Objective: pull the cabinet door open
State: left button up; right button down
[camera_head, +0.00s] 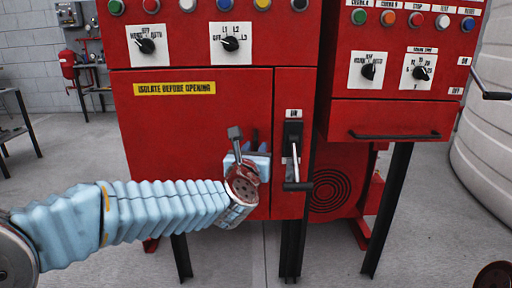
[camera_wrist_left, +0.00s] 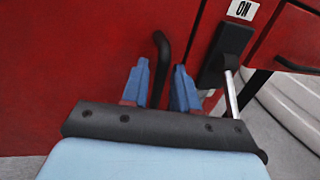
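The red cabinet door (camera_head: 190,115) carries a yellow "ISOLATE BEFORE OPENING" label and looks closed. Its black bar handle (camera_wrist_left: 162,50) stands near the door's right edge. In the head view the handle is mostly hidden behind my left gripper (camera_head: 256,152). In the left wrist view my left gripper (camera_wrist_left: 161,78) has its two blue fingers apart, with the lower end of the handle showing in the gap between them. I cannot tell whether the fingers touch it. My right gripper is not in view.
A switch lever (camera_head: 295,165) marked "ON" sticks out just right of the door; it also shows close to the right finger in the wrist view (camera_wrist_left: 231,95). A second red cabinet (camera_head: 400,122) with a black drawer-style handle stands at right. Grey floor in front is clear.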

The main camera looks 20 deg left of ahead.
pick_arm(q)
jog(key=shift+w, duration=0.6)
grip_shut()
jog(key=shift+s, duration=0.15)
